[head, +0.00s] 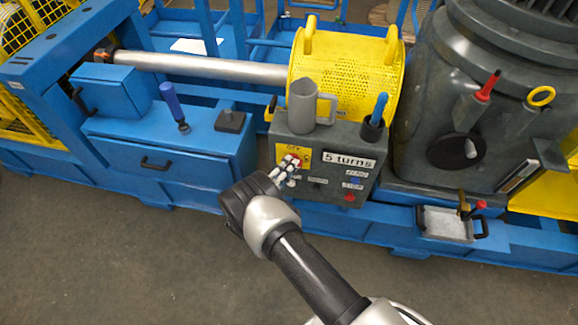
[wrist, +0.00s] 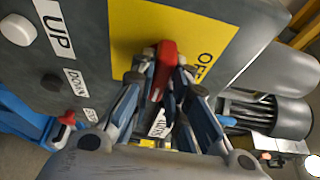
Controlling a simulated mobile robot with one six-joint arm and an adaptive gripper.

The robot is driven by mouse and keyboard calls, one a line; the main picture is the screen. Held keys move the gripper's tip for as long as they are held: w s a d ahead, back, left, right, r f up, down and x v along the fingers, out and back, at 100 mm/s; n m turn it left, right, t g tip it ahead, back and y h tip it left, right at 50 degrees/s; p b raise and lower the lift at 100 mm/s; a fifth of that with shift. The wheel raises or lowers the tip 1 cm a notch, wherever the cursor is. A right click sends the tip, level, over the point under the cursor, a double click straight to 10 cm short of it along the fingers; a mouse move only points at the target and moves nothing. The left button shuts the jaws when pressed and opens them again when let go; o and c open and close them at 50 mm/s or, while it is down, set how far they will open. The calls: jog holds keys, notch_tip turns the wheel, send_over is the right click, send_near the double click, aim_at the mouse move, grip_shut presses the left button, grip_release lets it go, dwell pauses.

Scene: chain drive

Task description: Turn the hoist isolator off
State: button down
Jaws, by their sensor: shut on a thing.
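The hoist isolator is a red handle (wrist: 165,62) on a yellow plate (wrist: 214,25) of the grey control box (head: 333,150). The plate (head: 284,150) also shows in the head view, on the box's upper left front. An OFF label (wrist: 204,66) is at the right of the plate in the wrist view. The handle lies to the left of this label. My gripper (wrist: 162,75) is shut on the red handle, one finger on each side; in the head view my gripper (head: 288,171) is at the plate. The fingers hide part of the handle.
White UP (wrist: 18,29) and black DOWN (wrist: 51,82) buttons sit beside the plate. A red button (head: 349,197) is lower on the box. A grey mug (head: 302,103) and a dark holder (head: 373,128) with a blue-handled tool (head: 379,106) stand on top.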

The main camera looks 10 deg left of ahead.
dwell(0.4)
jog(key=shift+d+f+n+t+y+b, duration=0.1)
jog(key=shift+n+t+y+b, duration=0.65)
jog(key=shift+n, duration=2.95)
jog(key=shift+d+f+n+t+y+b, duration=0.15)
jog(key=shift+n+t+y, duration=1.2)
jog(key=shift+n, duration=2.35)
jog(key=shift+d+f+n+t+y+b, duration=0.1)
jog(key=shift+n+t+y+b, duration=0.65)
jog(key=shift+n, duration=2.95)
jog(key=shift+y+p, duration=0.35)
jog(key=shift+y, duration=0.2)
jog(key=c, duration=1.6)
grip_release()
jog(key=shift+o, duration=0.2)
